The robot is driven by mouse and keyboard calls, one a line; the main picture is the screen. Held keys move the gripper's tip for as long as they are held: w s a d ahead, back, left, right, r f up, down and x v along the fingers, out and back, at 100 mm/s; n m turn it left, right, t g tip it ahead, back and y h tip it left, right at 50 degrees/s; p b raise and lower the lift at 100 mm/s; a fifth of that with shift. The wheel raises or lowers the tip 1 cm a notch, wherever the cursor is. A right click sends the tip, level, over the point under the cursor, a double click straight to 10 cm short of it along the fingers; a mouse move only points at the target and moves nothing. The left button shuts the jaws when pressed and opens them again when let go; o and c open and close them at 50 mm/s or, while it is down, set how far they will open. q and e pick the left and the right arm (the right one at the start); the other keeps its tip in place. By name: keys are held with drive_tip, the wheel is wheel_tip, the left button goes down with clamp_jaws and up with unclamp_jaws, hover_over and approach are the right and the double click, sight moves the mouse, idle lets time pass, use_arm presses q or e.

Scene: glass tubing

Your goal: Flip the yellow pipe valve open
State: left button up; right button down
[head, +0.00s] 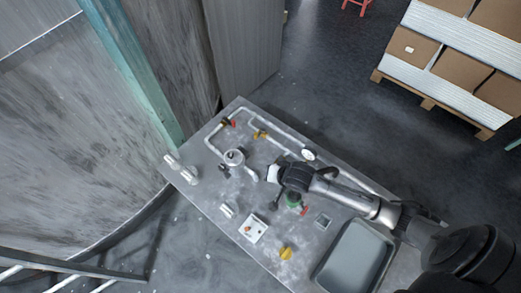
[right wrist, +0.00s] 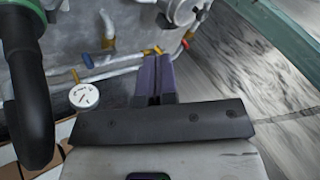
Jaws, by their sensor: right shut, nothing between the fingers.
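The yellow pipe valve (head: 260,134) sits on the white piping along the back of the bench in the head view. My left gripper is not in view.
A red-handled valve (head: 229,122) is on the piping left of the yellow one. A round gauge (head: 308,154) and a metal vessel (head: 234,157) stand nearby. A grey tray (head: 352,262) and another yellow item (head: 286,253) are nearer the front of the bench (head: 197,198).

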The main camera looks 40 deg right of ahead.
use_arm(q)
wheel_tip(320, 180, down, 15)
drive_tip(key=b, duration=1.2)
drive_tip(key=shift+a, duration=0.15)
use_arm(e)
drive_tip(key=w+d+f+m+t+h, duration=0.1)
drive_tip(key=w+d+f+m+t, duration=0.1)
drive_tip(key=w+d+f+m, duration=0.6)
drive_tip(key=w+d+f, duration=0.2)
drive_tip(key=w+d, duration=0.1)
drive_tip(key=d, duration=0.2)
drive_tip(key=shift+w+d+f+m, duration=0.25)
drive_tip(key=shift+m, duration=0.15)
drive_tip(key=shift+w+f, duration=0.1)
drive_tip(key=shift+f, duration=0.05)
use_arm(q)
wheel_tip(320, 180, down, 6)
drive_tip(key=b, duration=0.6)
use_arm(e)
drive_tip(key=w+r+x, duration=0.2)
drive_tip(key=x, duration=1)
drive_tip(key=shift+w, duration=0.25)
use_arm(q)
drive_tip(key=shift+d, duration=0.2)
use_arm(e)
drive_tip(key=shift+f, duration=0.15)
